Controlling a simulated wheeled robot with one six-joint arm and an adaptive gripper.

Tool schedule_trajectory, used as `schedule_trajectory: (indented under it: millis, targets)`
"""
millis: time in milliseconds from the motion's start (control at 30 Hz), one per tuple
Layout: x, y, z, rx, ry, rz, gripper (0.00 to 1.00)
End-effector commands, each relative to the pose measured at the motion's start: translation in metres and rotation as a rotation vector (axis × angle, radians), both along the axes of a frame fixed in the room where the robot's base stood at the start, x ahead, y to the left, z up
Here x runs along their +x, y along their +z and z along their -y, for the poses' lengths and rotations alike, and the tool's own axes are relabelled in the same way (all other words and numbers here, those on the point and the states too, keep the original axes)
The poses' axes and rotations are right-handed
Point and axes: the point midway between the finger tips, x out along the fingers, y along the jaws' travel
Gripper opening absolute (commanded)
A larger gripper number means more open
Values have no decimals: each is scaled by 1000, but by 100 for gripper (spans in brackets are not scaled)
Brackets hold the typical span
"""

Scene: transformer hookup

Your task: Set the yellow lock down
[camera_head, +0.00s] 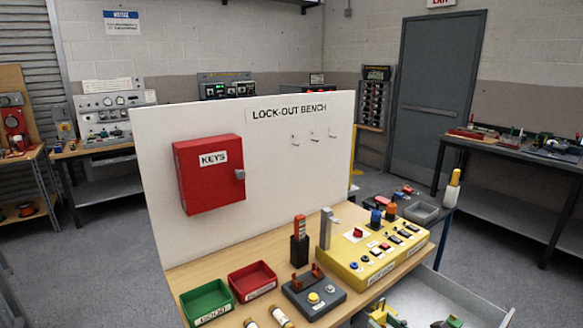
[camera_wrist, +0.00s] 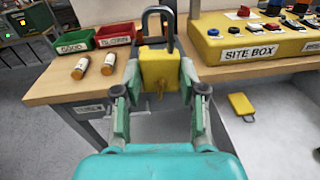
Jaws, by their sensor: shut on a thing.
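My gripper (camera_wrist: 159,76) is shut on the yellow lock (camera_wrist: 158,66) in the wrist view, with one finger on each side of its body. The lock is held upright, its dark shackle upward, and a small brass-coloured part, perhaps a key, shows low on its face. Behind it lies the front part of the wooden bench (camera_wrist: 57,92). I cannot tell from this view whether the lock touches the bench. In the head view I cannot clearly make out the gripper or this lock.
Green (camera_head: 207,302) and red (camera_head: 252,281) trays stand on the bench, left of a dark device (camera_head: 313,298) and the yellow site box (camera_head: 375,257). Two small orange-capped cylinders (camera_wrist: 80,68) (camera_wrist: 108,64) lie near the front edge. An open drawer (camera_head: 470,290) holds several items. A yellow tag-like piece (camera_wrist: 241,104) lies lower right.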

Motion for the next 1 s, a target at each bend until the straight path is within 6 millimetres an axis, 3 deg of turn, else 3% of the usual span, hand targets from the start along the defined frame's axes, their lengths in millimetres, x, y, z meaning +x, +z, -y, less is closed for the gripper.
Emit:
schedule_trajectory:
  millis: [267, 500, 700, 1000]
  targets:
    - [4, -66, -15, 1, -94, -8, 0]
    - [-4, -133, -24, 1, -202, -6, 0]
    - [-9, -154, -25, 0, -241, -2, 0]
    - [-9, -155, -24, -1, -244, 0, 0]
